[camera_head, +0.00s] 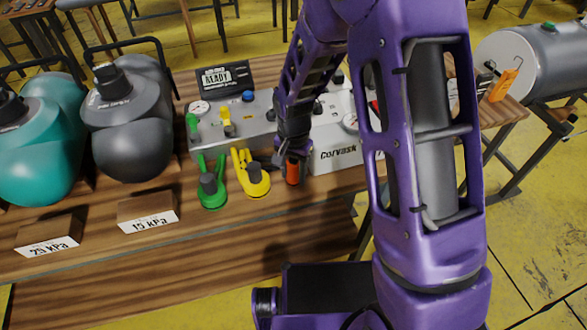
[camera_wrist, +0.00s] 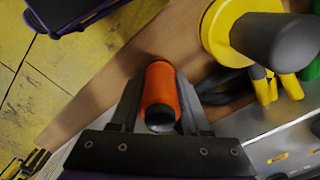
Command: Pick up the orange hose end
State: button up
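The orange hose end (camera_wrist: 160,88) stands upright between the two fingers of my gripper (camera_wrist: 160,100) in the wrist view. The fingers lie close along both its sides with no clear gap, and its dark round end faces the camera. In the head view the orange hose end (camera_head: 293,172) shows below my gripper (camera_head: 291,155), at the front of the bench, right of the yellow hose end (camera_head: 256,182). My fingers are small and dark there. I cannot tell whether the hose end's base touches the bench.
A green hose end (camera_head: 211,192) stands left of the yellow one. Behind is a grey panel (camera_head: 259,120) with gauges and valves. Grey (camera_head: 128,135) and teal (camera_head: 45,150) pumps stand at left, with labelled wooden blocks (camera_head: 147,212) before them. The wooden bench (camera_head: 240,235) is bare in front.

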grip_shut()
notch_tip(320, 180, up, 15)
jog(key=p, duration=0.3)
dwell(0.4)
jog(key=shift+s, duration=0.15)
